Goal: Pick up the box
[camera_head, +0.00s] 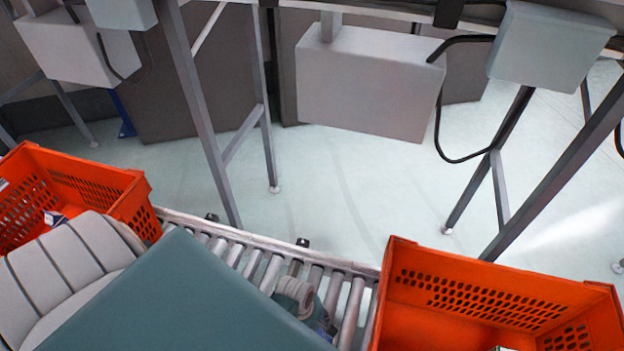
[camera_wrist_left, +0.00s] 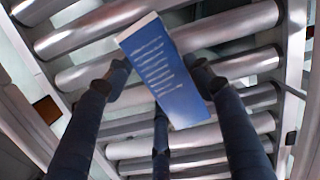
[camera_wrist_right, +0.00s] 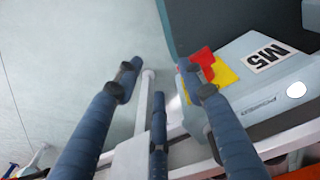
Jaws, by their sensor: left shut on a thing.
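A blue box with a white edge and lines of pale print (camera_wrist_left: 165,82) is between the fingers of my left gripper (camera_wrist_left: 160,75) in the left wrist view. The fingers are shut on it, with metal rollers behind it. Its contact with the third finger is partly hidden. My right gripper (camera_wrist_right: 160,80) is open and empty in the right wrist view, with pale floor and a panel marked M5 beyond its fingers. In the head view, I cannot clearly see the held box or the left fingers.
A roller conveyor (camera_head: 262,268) runs across the front. An orange tote (camera_head: 118,192) at the left has a small blue and white item (camera_head: 54,217) in it. Another orange tote (camera_head: 480,290) is at the right. Metal stand legs (camera_head: 197,110) rise behind the conveyor.

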